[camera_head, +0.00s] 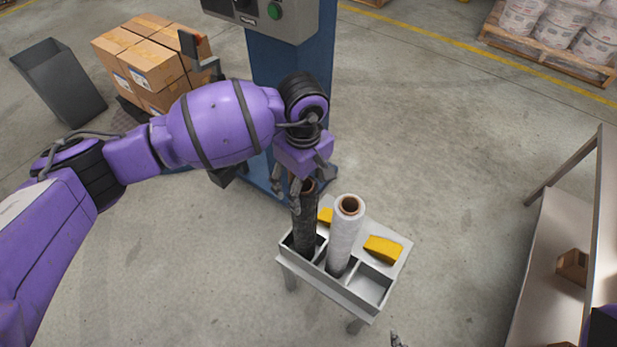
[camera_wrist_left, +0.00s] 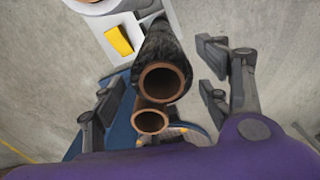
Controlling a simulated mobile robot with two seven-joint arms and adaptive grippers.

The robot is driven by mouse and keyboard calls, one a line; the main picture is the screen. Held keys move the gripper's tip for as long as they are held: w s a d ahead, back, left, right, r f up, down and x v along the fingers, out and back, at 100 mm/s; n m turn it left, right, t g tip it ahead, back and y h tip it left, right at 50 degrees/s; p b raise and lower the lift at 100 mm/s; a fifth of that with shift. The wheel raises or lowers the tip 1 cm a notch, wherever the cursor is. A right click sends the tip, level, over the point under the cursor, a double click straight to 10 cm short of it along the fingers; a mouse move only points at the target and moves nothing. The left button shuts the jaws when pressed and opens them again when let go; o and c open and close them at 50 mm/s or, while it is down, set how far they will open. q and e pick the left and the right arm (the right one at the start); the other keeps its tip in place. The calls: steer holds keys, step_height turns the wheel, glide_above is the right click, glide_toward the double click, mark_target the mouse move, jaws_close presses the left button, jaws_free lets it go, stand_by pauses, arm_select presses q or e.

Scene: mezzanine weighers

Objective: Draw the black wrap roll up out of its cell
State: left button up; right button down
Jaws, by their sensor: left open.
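The black wrap roll (camera_head: 305,228) stands upright in the left cell of a grey stand (camera_head: 331,289). My left gripper (camera_head: 311,181) is over the roll's top end, pointing down. In the left wrist view the open fingers (camera_wrist_left: 158,95) stand on either side of the roll (camera_wrist_left: 164,42), with gaps and no clear contact. The roll's brown core faces the camera. A grey fingertip at the bottom edge of the head view looks like part of my right gripper (camera_head: 397,340); the rest is out of frame.
A white wrap roll (camera_head: 343,240) stands close beside the black one. Yellow blocks (camera_head: 383,249) sit on the stand. A blue column (camera_head: 291,70) rises close behind my arm. A second brown ring (camera_wrist_left: 150,122) shows in the wrist view. A table (camera_head: 555,265) is at right.

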arm_select(q)
steer(key=shift+d+f, duration=0.1)
steer(key=shift+f, duration=2.95)
jaws_close()
steer(key=shift+r, duration=0.1)
arm_select(e)
steer(key=shift+r, duration=0.1)
